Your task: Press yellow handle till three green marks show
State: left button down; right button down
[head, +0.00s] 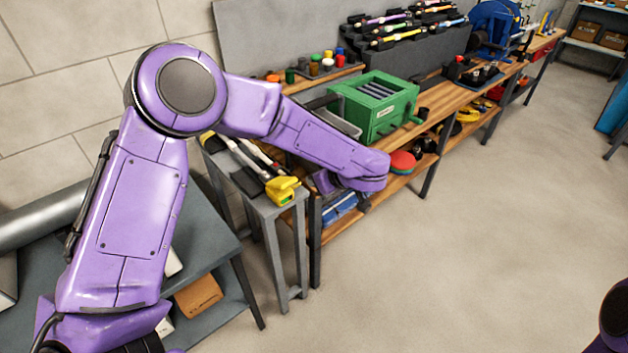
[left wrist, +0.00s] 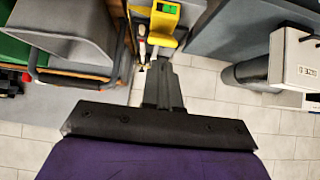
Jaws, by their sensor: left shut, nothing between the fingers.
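The yellow handle (head: 284,190) is at the front end of a small grey stand, on a tool with a white and red shaft. The yellow handle (left wrist: 165,22) also shows at the top of the left wrist view, with a small green patch on its top; I cannot count separate marks. My left gripper (head: 327,183) is just right of the handle in the head view, partly hidden by its wrist. In the left wrist view my left gripper (left wrist: 161,66) is shut and empty, pointing toward the handle, with a visible gap. My right gripper is out of view.
The grey stand (head: 268,208) adjoins a wooden workbench (head: 440,105) with a green box (head: 375,105) on it. A red disc (head: 402,162) lies on the lower shelf. A dark table (head: 215,255) stands at the left. The floor (head: 450,260) at right is clear.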

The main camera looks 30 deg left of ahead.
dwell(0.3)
pick_arm(q)
notch_tip(320, 180, up, 8)
jog(key=n+g+h+b, duration=0.2)
jog(key=h+b, duration=0.1)
jog(key=h, duration=0.3)
send_over(285, 182)
jog(key=shift+m, duration=1)
jog(key=shift+g+h, duration=0.3)
jog(key=x, duration=0.3)
jog(key=p+x, duration=0.1)
jog(key=x, duration=0.2)
jog(key=p+x, duration=0.1)
jog(key=x, duration=0.2)
jog(key=shift+s+d+f, duration=0.15)
jog(key=shift+s+d, duration=0.15)
jog(key=shift+d, duration=0.05)
jog(key=d+f, duration=0.1)
jog(key=d+f+p, duration=0.1)
jog(key=f, duration=0.1)
jog(key=shift+s+d+f, duration=0.1)
jog(key=shift+s, duration=0.3)
jog(key=shift+f, duration=0.1)
